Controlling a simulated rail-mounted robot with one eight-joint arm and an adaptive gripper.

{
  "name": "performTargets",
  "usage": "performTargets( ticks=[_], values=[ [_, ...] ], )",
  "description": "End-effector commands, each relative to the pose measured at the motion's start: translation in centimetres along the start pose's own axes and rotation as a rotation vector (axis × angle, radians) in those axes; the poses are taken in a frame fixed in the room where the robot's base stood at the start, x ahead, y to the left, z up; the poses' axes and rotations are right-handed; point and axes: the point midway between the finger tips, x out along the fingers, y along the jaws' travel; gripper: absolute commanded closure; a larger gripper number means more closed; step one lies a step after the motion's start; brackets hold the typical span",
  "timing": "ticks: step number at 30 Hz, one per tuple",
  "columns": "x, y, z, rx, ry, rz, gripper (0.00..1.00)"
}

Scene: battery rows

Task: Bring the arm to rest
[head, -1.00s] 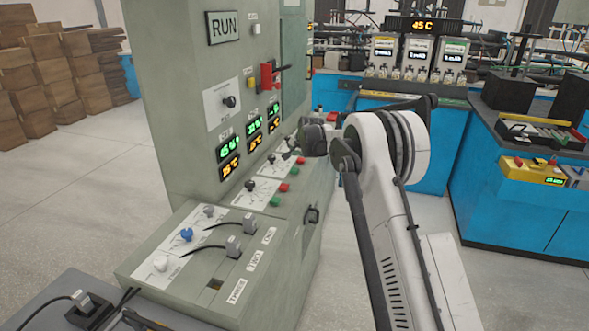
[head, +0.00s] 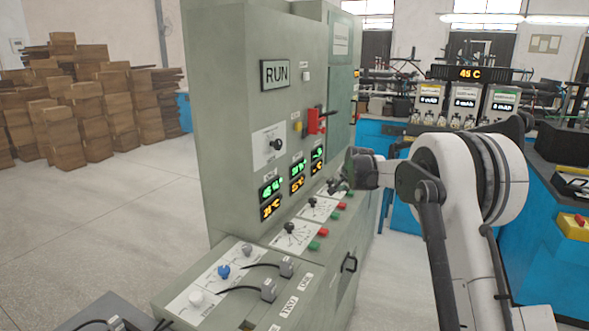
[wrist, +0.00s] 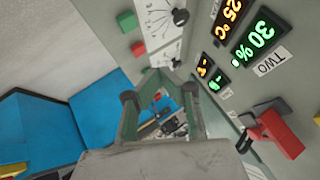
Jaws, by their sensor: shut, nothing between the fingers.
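My gripper (head: 343,182) is at the end of my raised, bent arm, in front of the grey control cabinet (head: 230,130) in the head view. It hangs near the right end of the sloped row of dials and buttons, and I see no contact. In the wrist view my gripper (wrist: 157,78) shows as two greenish fingers that meet at the tips, with nothing between them. The cabinet face, turned sideways, fills the right of that view, with a red lever (wrist: 278,135) and a green "30%" display (wrist: 262,38).
In the head view the lower cabinet step carries a blue knob (head: 223,271) and two plugged cables. The red lever (head: 314,121) juts from the cabinet. Blue benches with equipment (head: 375,150) stand behind my arm. Cardboard stacks (head: 90,110) are far left, with open floor before them.

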Motion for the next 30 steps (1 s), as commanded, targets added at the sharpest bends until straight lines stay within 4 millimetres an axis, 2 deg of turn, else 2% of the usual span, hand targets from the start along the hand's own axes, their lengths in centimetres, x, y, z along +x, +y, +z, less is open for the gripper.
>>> performTargets(
  ticks=[1, 3, 14, 23, 30],
  values=[
    [-2.1, -0.2, 0.1, -0.015, -0.002, 0.004, 1.0],
    [-4.6, -0.3, 0.3, -0.038, -0.005, 0.009, 1.0],
    [-17.1, 0.2, 3.3, -0.152, -0.024, 0.035, 1.0],
    [-26.7, 2.3, 7.7, -0.246, -0.042, 0.056, 1.0],
    [-33.4, 5.0, 12.2, -0.322, -0.056, 0.072, 1.0]
  ],
)
